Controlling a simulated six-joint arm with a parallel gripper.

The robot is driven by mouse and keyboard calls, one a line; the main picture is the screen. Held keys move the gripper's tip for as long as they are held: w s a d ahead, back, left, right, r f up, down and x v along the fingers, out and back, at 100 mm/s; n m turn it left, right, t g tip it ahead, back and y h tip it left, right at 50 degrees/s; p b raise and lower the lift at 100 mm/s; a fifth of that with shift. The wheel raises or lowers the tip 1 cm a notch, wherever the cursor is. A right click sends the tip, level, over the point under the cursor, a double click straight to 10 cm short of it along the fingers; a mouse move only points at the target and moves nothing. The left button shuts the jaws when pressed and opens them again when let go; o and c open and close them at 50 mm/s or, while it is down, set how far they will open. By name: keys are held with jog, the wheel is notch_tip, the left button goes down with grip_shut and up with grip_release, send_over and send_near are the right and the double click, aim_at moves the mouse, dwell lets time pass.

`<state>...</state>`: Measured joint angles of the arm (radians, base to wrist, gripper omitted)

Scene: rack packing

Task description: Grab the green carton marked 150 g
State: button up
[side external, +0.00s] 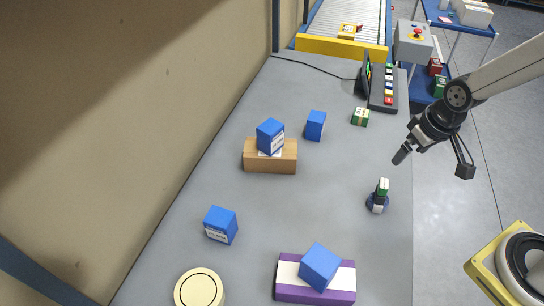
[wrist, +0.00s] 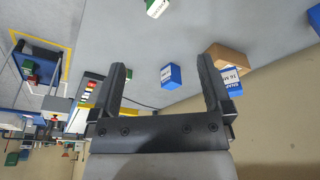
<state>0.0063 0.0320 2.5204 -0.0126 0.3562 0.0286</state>
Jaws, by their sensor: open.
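A small green carton with a pale label (side external: 360,116) lies on the grey table near the keypad; its marking is too small to read. A green and white carton also shows at the top edge of the wrist view (wrist: 157,8), partly cut off. My gripper (side external: 433,162) is open and empty, raised at the right side of the table, apart from the carton. Its two fingers also show spread in the wrist view (wrist: 162,64), with nothing between them.
Blue cartons stand on the table (side external: 221,225), on a brown box (side external: 270,165) and on a purple-and-white box (side external: 315,287). A keypad with a screen (side external: 383,88) stands at the back.

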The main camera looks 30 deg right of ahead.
jog(key=w+d+f+m+h, duration=0.1)
jog(key=w+d+m, duration=0.15)
jog(key=w, duration=0.55)
jog(key=w+d+f+m, duration=0.2)
jog(key=w+d, duration=0.1)
jog(key=w, duration=0.6)
jog(key=m+h, duration=0.2)
jog(key=m, duration=0.3)
send_near(362, 112)
notch_tip(362, 112, down, 2)
jog(key=shift+d+f, duration=0.15)
jog(key=shift+d, duration=0.05)
jog(key=shift+f, duration=0.1)
jog(key=shift+x, duration=1.2)
jog(key=shift+d, duration=0.1)
jog(key=shift+w+x, duration=0.2)
jog(key=shift+x, duration=2.35)
